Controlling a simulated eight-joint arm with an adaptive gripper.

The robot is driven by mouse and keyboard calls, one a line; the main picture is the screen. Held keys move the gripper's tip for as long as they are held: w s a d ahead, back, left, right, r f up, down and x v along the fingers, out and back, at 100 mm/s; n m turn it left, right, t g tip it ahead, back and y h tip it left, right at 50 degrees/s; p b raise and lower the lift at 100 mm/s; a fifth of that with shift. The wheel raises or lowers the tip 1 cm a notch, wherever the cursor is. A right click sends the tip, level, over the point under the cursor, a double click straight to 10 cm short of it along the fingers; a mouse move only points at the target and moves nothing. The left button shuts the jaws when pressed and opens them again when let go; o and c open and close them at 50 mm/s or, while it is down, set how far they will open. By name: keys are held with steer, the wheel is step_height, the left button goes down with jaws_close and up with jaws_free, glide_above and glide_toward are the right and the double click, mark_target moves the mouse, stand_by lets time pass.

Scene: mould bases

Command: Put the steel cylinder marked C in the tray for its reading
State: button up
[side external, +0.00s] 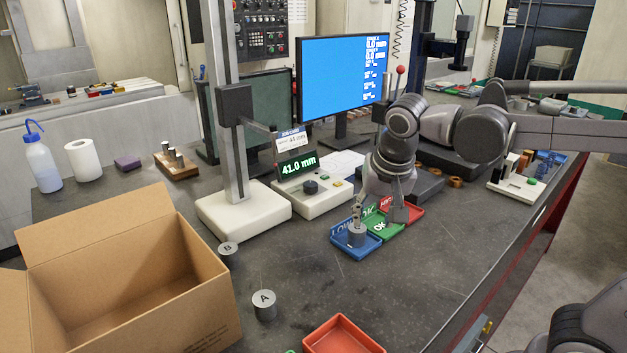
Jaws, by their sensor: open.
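A grey steel cylinder (357,238) stands in the blue tray (340,245), whose back label reads LOW. Its top is partly hidden by a finger, and I cannot read a letter on it. My gripper (378,214) is open above the blue and green trays, with one finger at the cylinder and the other over the right side. The green tray (382,227) reads OK. The red tray (416,213) is at its right, its label partly hidden. The gauge display (297,168) reads 41.0 mm, and a card (291,141) above it seems to read 44 mm.
Cylinder A (264,305) and cylinder B (229,254) stand near the open cardboard box (130,290). The gauge stand (243,212) rises left of the trays, with a blue monitor (342,75) behind. An empty red bin (342,338) is at the front. The bench right of cylinder A is clear.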

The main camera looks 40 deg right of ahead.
steer(key=s+f+n+t, duration=0.1)
steer(key=n, duration=0.1)
steer(key=s+f+n+t+y, duration=0.1)
steer(key=s+f+n, duration=0.1)
steer(key=s+d+f+n, duration=0.1)
steer(key=s+f+n, duration=0.1)
steer(key=shift+n+t+y, duration=0.3)
steer(key=shift+t+y, duration=0.1)
steer(key=shift+s+f+n+t, duration=0.35)
steer(key=shift+f+n+t, duration=0.2)
steer(key=shift+n, duration=0.35)
